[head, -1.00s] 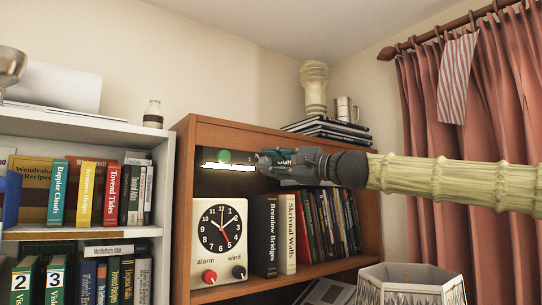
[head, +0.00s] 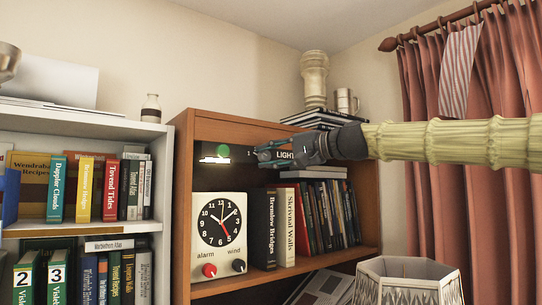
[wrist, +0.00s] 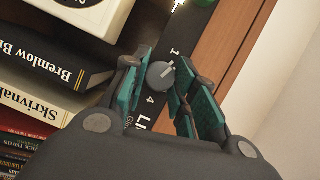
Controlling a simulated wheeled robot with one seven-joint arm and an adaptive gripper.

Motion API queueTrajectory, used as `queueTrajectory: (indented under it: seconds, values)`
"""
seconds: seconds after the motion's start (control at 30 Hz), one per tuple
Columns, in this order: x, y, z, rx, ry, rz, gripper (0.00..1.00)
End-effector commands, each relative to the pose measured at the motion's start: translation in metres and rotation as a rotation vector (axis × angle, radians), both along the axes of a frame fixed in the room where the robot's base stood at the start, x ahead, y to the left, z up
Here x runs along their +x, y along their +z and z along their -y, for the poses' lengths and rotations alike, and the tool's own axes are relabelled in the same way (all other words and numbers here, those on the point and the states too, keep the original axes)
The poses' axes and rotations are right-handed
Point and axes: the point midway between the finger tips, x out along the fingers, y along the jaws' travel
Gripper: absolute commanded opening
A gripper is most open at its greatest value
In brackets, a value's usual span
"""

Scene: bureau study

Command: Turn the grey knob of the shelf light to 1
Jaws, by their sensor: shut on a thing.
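The shelf light's dark panel runs under the top board of the brown bookcase, with the word LIGHT (head: 285,154) on it. Its white strip (head: 215,160) is lit, beside a green disc (head: 223,150). The round grey knob (wrist: 160,75) shows in the wrist view between my fingers. A pale pointer line on it slants up and right, roughly towards the printed 1 (wrist: 174,53) but not clearly in line with it. The printed 4 (wrist: 150,99) lies on the other side. My gripper (head: 264,156) is shut on the knob; it also shows in the wrist view (wrist: 163,78).
Below the panel stand a clock box (head: 219,230) with red and black knobs, and several books (head: 263,228). A white bookcase (head: 85,231) stands at left. A lampshade (head: 408,281) is at lower right, and a red curtain (head: 505,150) hangs at right.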

Motion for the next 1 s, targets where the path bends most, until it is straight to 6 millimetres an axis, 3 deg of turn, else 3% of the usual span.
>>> queueTrajectory:
  seconds: [0.43, 0.47, 0.57, 1.0]
  values:
    - [0.0002, -0.0006, 0.0001, -0.008, 0.000, 0.005, 0.04]
    - [0.0002, -0.0007, 0.0001, -0.008, 0.000, 0.005, 0.33]
    - [0.0002, -0.0006, 0.0001, -0.007, 0.000, 0.004, 0.49]
    - [-0.0038, 0.0009, 0.0066, -0.006, -0.001, 0.005, 0.49]
